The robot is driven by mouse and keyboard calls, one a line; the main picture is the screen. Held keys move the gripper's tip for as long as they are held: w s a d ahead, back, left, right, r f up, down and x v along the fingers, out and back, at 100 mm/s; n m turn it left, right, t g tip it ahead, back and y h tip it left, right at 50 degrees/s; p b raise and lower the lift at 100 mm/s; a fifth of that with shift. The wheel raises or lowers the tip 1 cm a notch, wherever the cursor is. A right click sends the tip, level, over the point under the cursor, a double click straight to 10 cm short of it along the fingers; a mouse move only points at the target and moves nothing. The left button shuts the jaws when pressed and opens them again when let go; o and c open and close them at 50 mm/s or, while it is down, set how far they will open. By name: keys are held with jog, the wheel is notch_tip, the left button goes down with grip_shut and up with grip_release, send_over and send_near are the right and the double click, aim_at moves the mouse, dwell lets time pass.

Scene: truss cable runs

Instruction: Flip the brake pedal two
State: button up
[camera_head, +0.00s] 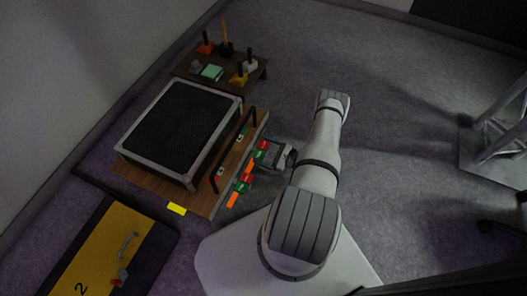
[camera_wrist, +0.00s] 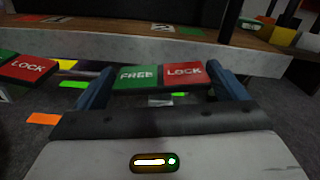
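A rocker pedal with a green FREE half and a red LOCK half (camera_wrist: 183,74) is in the middle of the wrist view. A plate marked 2 (camera_wrist: 162,27) is on the board edge behind it. My gripper (camera_wrist: 158,70) is open, with one blue-grey finger on each side of the pedal. I cannot tell whether either finger touches it. In the head view my gripper (camera_head: 273,160) is low beside the pedal row at the board's right edge. Another pedal with a red LOCK half (camera_wrist: 28,68) is at the left of the wrist view. The pedals' exact tilt is unclear.
A black-topped grey box (camera_head: 180,130) and a dark bar (camera_head: 232,145) stand on the wooden board (camera_head: 150,182). A small table (camera_head: 258,76) with coloured items is behind. A yellow panel marked 2 (camera_head: 110,250) is front left.

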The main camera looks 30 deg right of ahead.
jog(key=c, duration=0.6)
jog(key=shift+f+m+b, duration=0.25)
jog(key=shift+m+b, duration=0.75)
jog(key=shift+m, duration=0.1)
jog(key=shift+r+m+b, duration=0.2)
jog(key=shift+m+b, duration=0.3)
jog(key=shift+m, duration=0.7)
jog(key=o, duration=0.8)
jog(key=shift+d, duration=0.1)
jog(key=shift+s+d, duration=0.1)
jog(key=shift+d, duration=0.05)
jog(key=p+v, duration=0.2)
jog(key=v, duration=0.5)
jog(key=shift+s, duration=0.2)
